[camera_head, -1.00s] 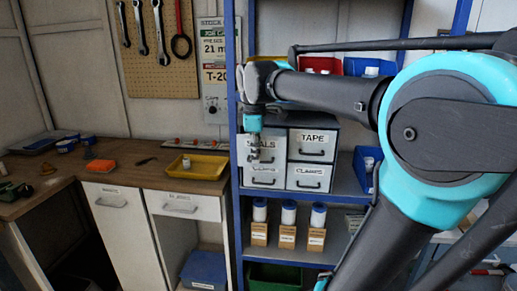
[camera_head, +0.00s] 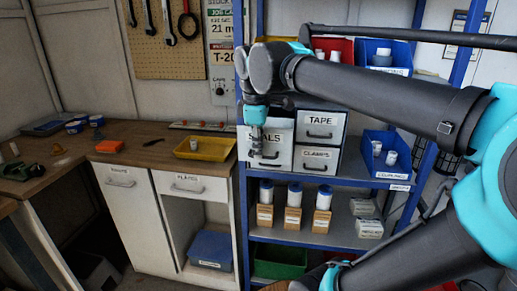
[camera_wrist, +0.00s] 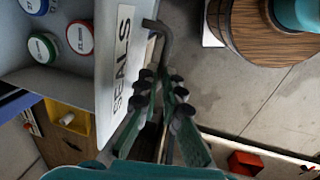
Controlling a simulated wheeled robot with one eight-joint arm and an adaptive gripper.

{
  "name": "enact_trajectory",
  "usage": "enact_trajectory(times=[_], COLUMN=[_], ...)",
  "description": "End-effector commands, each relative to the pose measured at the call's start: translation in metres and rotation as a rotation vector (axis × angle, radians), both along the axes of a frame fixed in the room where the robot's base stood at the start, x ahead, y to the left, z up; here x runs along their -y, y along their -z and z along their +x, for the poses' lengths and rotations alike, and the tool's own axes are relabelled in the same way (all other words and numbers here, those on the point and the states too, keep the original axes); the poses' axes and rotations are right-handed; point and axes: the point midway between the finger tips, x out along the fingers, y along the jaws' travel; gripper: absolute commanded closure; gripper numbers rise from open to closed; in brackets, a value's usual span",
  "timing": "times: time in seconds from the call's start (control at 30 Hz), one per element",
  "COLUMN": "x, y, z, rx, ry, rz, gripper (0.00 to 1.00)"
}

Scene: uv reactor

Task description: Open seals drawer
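The seals drawer (camera_head: 279,137), with a white front labelled SEALS, stands pulled out from the drawer cabinet on the blue shelf rack. In the wrist view its front (camera_wrist: 121,70) stands beside my gripper, and the open inside shows lidded round containers (camera_wrist: 79,37). Its grey bar handle (camera_wrist: 165,40) runs down between the fingers. My gripper (camera_wrist: 162,76) is closed around that handle, though the exact contact is partly hidden by the finger pads. In the head view my gripper (camera_head: 256,141) is at the drawer front and covers part of the label.
The tape drawer (camera_head: 320,127) and clamps drawer (camera_head: 316,160) beside it are shut. Bottles on small boxes (camera_head: 293,206) stand on the shelf below. A workbench with a yellow tray (camera_head: 205,148) is at left. Blue bins (camera_head: 386,151) are at right.

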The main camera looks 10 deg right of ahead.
Motion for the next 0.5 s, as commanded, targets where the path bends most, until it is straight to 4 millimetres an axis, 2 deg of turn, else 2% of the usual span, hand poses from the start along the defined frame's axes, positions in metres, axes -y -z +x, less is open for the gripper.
enact_trajectory(times=[0.1, 0.37, 0.5], x=[0.0000, 0.0000, -0.0005], y=[0.0007, 0.0000, -0.0085], z=[-0.0002, 0.0000, -0.0011], rx=[0.000, 0.000, 0.000], ry=[0.000, 0.000, 0.000], rz=[0.000, 0.000, 0.000], gripper=[0.83, 0.83, 0.83])
